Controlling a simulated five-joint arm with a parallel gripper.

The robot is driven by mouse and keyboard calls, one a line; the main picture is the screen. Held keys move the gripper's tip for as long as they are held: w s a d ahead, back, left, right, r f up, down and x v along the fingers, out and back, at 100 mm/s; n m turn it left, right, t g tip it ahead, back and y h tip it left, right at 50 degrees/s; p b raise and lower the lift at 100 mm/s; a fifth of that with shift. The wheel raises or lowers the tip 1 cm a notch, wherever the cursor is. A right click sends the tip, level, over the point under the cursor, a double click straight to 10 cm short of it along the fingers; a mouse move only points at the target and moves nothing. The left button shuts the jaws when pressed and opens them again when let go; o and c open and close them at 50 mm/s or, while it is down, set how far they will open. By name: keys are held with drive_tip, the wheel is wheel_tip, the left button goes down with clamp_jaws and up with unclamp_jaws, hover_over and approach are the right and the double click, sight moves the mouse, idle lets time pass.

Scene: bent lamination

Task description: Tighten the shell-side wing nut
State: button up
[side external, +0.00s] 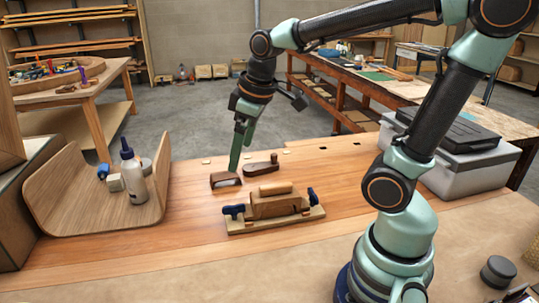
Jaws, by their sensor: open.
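The threads and the underside of the wing nuts are too small to make out.
A dark-edged wooden block (225,180) lies just under my gripper, with a wooden hand plane (261,168) beside it. A glue bottle (133,175) stands in the shell. A grey case (455,155) is at the right.

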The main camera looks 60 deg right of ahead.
drive_tip(key=shift+s+a+r+m+t, duration=0.25)
drive_tip(key=shift+s+m+t, duration=0.1)
drive_tip(key=shift+s+m, duration=0.3)
drive_tip(key=shift+s+a+r+m+t, duration=0.15)
drive_tip(key=shift+s+a+m+t, duration=0.25)
drive_tip(key=shift+s, duration=0.35)
drive_tip(key=shift+s+a+r+m+t, duration=0.2)
drive_tip(key=shift+s+m+t, duration=0.15)
drive_tip(key=shift+s+m, duration=0.35)
